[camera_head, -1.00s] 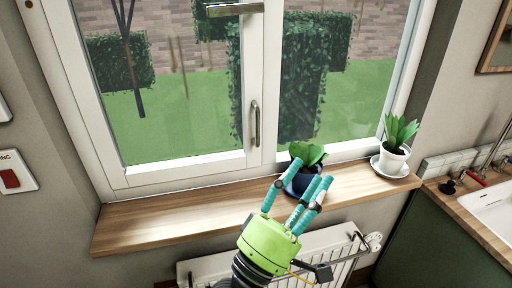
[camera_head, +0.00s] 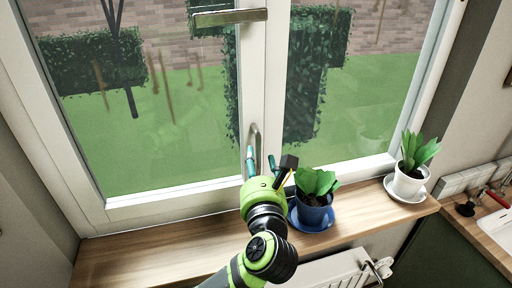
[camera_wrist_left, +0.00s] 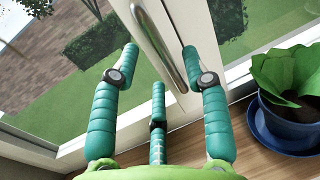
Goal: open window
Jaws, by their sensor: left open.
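The white-framed window (camera_head: 122,203) looks shut, with no gap seen between its sashes. A metal lever handle (camera_head: 230,16) lies level near the top of the head view. A vertical pull handle (camera_head: 254,135) is lower on the middle frame; it also shows in the left wrist view (camera_wrist_left: 160,45). My left gripper (camera_head: 261,158) is at the lower part of this pull handle. In the left wrist view its teal fingers (camera_wrist_left: 160,58) are open, spread to either side of the handle, with a third finger below. Contact with the handle cannot be told. My right gripper is out of view.
A blue pot (camera_head: 312,212) with a green plant stands on the wooden sill (camera_head: 365,212), close right of my left gripper. A white pot (camera_head: 407,182) with a plant is farther right. A radiator (camera_head: 330,270) is under the sill. The sill's left part is clear.

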